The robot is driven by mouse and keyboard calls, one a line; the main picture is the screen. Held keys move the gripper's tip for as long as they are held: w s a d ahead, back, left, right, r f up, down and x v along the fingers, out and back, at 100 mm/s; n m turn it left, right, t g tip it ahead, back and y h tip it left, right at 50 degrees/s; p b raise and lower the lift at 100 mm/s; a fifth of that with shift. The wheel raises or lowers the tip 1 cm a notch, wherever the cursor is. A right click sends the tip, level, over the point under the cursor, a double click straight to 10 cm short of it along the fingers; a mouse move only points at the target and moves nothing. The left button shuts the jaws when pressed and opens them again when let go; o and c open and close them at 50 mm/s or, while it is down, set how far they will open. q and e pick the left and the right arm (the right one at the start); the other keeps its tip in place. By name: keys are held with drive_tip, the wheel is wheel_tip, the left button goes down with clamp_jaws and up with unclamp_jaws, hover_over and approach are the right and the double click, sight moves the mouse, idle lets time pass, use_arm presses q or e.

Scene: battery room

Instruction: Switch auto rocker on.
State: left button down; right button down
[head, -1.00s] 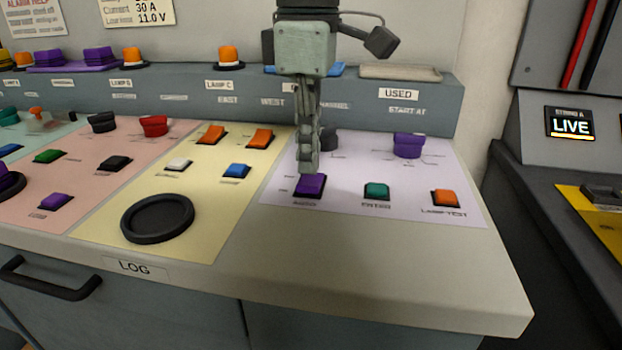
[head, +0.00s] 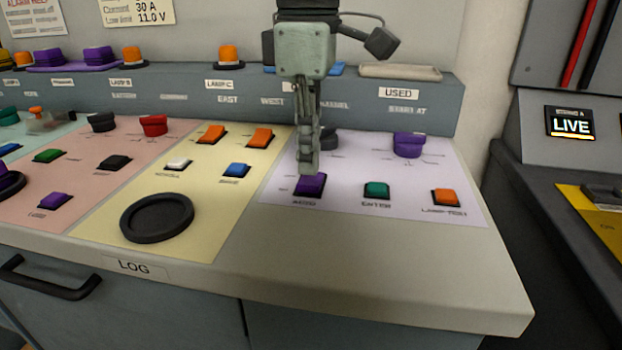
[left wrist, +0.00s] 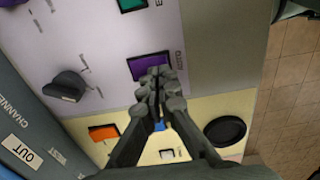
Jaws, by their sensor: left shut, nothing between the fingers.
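The auto rocker is a purple switch (head: 311,184) in a dark frame on the pale lilac panel, with a label below it that reads AUTO. It also shows in the left wrist view (left wrist: 149,66), just beyond the fingertips. My left gripper (head: 308,170) points down with its fingers shut and empty. Its tips are at the rear edge of the purple rocker in the head view and cover part of it. I cannot tell whether they touch it. My right gripper is not in view.
On the lilac panel, a green ENTER switch (head: 376,190) and an orange lamp-test switch (head: 445,197) stand to the right. A purple knob (head: 408,145) and a dark knob (left wrist: 66,86) are behind. The desk's front strip is clear.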

sight(309, 182)
use_arm(q)
drive_tip(key=shift+f+b, duration=0.65)
drive_tip(key=shift+f, duration=0.35)
drive_tip(key=shift+r, duration=0.1)
drive_tip(key=shift+r+p, duration=2.7)
drive_tip(key=shift+r, duration=0.8)
